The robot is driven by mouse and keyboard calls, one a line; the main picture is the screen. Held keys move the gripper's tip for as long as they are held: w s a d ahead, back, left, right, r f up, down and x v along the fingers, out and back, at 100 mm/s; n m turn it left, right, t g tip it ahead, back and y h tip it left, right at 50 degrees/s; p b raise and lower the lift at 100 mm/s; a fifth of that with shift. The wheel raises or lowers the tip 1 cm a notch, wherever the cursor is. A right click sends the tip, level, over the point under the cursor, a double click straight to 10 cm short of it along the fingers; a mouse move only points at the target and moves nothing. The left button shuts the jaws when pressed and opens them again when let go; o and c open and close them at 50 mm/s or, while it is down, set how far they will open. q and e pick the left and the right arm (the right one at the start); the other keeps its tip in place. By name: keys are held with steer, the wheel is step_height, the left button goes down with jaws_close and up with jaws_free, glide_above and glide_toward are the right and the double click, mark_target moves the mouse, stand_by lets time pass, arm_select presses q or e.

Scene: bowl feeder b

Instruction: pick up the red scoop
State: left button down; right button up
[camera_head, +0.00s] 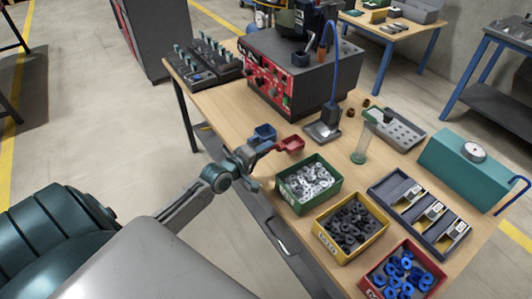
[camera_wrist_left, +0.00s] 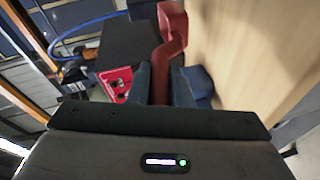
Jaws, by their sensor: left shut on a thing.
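The red scoop (camera_head: 291,144) is at the left front part of the wooden table in the head view, just behind the green bin. My left gripper (camera_head: 259,153) is at its handle. In the left wrist view the red handle (camera_wrist_left: 161,82) runs between the two fingers of my left gripper (camera_wrist_left: 160,85), which are shut on it. The scoop's bowl end (camera_wrist_left: 172,18) is at the top of that view. I cannot tell whether the scoop touches the table. My right gripper is not in view.
Green (camera_head: 290,199), yellow (camera_head: 339,258) and red (camera_head: 370,291) bins of small parts stand along the front edge. A stand with a blue cable (camera_head: 323,129) and a dark machine (camera_head: 300,75) are farther back.

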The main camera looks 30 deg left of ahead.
arm_select(q)
steer(key=s+a+r+p, duration=0.1)
steer(key=s+a+p, duration=0.5)
steer(key=s+a, duration=0.3)
steer(key=v, duration=0.3)
steer(key=shift+s+d+f+p, duration=0.2)
steer(key=shift+s+p, duration=0.15)
steer(key=shift+s, duration=0.15)
stand_by(1.1)
